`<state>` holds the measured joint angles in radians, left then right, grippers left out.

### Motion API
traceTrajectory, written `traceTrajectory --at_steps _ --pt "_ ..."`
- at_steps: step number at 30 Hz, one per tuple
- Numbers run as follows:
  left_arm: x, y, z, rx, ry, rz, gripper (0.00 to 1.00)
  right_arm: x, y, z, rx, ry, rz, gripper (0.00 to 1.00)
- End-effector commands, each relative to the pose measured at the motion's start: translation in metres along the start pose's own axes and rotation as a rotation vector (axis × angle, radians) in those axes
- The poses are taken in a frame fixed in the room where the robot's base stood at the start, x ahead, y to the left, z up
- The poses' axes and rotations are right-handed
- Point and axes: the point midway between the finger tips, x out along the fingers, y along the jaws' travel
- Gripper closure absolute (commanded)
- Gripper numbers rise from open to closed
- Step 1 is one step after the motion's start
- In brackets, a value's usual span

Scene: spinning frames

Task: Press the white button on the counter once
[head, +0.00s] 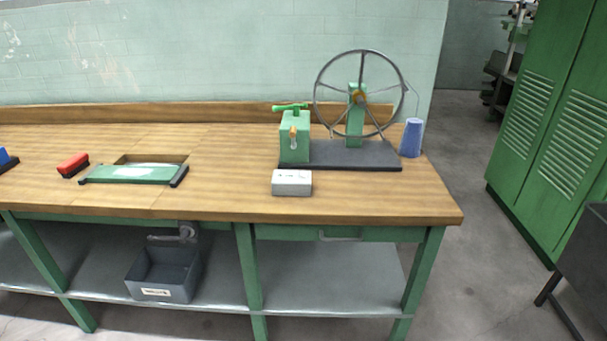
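A small white-grey box (292,183) sits on the wooden counter (225,190) near its front edge, in front of the spinning-wheel device. Its top is pale with small dark marks. Whether this box is the white button or carries it is too small to tell. No other white button is clear on the counter. Neither of my grippers is in the head view.
A green tray-like panel (132,174) and a red block (73,164) lie left. A grey bin (165,275) sits below. Green lockers (550,130) stand right.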

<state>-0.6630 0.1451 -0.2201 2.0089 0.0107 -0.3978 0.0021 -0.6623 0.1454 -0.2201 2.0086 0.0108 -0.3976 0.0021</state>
Motion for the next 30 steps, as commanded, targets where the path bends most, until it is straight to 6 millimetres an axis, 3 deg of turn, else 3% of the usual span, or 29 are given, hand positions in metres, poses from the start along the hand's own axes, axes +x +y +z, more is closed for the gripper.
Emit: traceTrajectory --at_steps 9,30 --pt "0.0 0.0001 0.0 0.0 0.0 0.0 1.0 0.0 0.0 0.0 0.0 0.0 0.0 0.64" --pt "0.0001 0.0 -0.0001 0.0 0.0 0.0 1.0 0.0 0.0 0.0 0.0 0.0 0.0 0.64"
